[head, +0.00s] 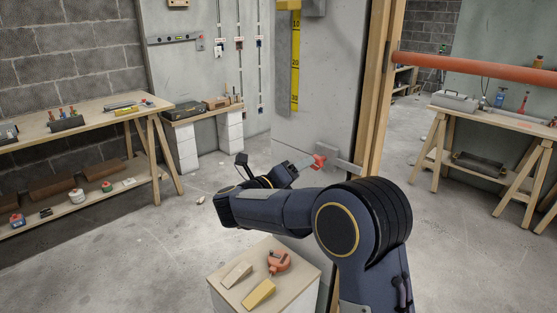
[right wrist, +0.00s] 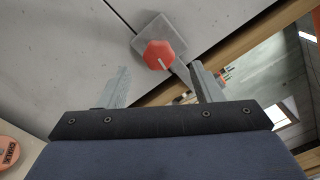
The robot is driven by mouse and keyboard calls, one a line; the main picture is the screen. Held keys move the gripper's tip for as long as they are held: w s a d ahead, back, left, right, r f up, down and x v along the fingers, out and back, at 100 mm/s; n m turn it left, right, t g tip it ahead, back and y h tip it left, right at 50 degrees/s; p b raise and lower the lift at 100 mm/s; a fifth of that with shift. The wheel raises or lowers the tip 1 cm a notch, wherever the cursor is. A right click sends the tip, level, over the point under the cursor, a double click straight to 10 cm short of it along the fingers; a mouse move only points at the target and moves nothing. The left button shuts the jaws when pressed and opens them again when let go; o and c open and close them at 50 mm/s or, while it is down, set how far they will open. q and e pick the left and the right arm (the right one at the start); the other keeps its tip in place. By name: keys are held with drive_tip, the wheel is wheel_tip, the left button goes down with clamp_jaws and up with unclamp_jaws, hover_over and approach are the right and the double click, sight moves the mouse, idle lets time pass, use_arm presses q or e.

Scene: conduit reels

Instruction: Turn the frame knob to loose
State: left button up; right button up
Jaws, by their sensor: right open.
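The frame knob is a red, many-sided knob (right wrist: 158,55) on a square grey plate (right wrist: 177,29), seen in the right wrist view. A pale line on its face points down and slightly right; I see no readable marking beside it. The knob also shows in the head view (head: 319,161), on the grey panel beside the wooden post. My right gripper (right wrist: 160,70) is open, its two grey fingers apart on either side of the knob in the picture. I cannot tell whether they touch it. In the head view my right gripper (head: 302,164) is partly hidden by my arm. My left gripper is out of view.
A low stand (head: 228,296) below my right arm holds two wooden wedges (head: 259,293) and an orange chalk reel (head: 279,261). A wooden post (head: 379,95) stands right of the panel, and an orange pipe (head: 470,69) crosses at right. Workbenches stand left and right, with open floor between.

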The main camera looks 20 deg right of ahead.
sight(315, 169)
drive_tip(key=shift+m+g, duration=0.4)
drive_tip(key=shift+g, duration=0.1)
drive_tip(key=p+x, duration=0.1)
drive_tip(key=x, duration=0.6)
drive_tip(key=shift+w+f, duration=0.1)
drive_tip(key=shift+w, duration=0.05)
drive_tip(key=shift+c, duration=0.2)
drive_tip(key=c, duration=0.9)
drive_tip(key=shift+c, duration=0.2)
